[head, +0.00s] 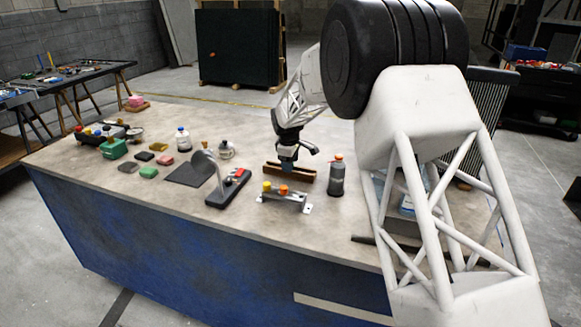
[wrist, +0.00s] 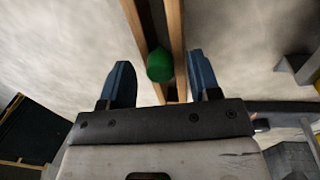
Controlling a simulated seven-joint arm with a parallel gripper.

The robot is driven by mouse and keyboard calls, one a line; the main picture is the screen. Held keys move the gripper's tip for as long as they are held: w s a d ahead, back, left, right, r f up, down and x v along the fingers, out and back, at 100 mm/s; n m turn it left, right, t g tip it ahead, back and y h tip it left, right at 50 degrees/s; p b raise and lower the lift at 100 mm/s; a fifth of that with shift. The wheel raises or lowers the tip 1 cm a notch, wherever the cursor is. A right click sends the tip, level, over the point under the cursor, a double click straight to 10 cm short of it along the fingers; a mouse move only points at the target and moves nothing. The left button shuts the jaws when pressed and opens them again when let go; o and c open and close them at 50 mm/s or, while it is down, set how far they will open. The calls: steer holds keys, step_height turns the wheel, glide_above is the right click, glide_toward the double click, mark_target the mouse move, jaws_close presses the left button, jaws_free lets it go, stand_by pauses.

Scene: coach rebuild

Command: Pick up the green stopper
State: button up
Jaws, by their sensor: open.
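The green stopper (wrist: 160,65) shows in the wrist view, at a wooden holder (wrist: 132,14) made of two parallel rails. It sits between the rails, and lies between my two fingers in the picture. My gripper (wrist: 161,82) is open, with one blue finger on each side of the stopper and a gap to each. I cannot tell how far the fingertips are above it. In the head view my gripper (head: 287,164) is over the brown wooden holder (head: 306,174), and the stopper is hidden there.
A grey bottle with an orange cap (head: 337,176) stands close right of the holder. A metal bracket with yellow and orange pieces (head: 284,196) is in front. A black stand with an upright disc (head: 228,188) is to the left. Several small objects crowd the table's left end.

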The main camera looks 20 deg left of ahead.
steer(key=shift+c, duration=0.2)
stand_by(0.4)
steer(key=c, duration=1)
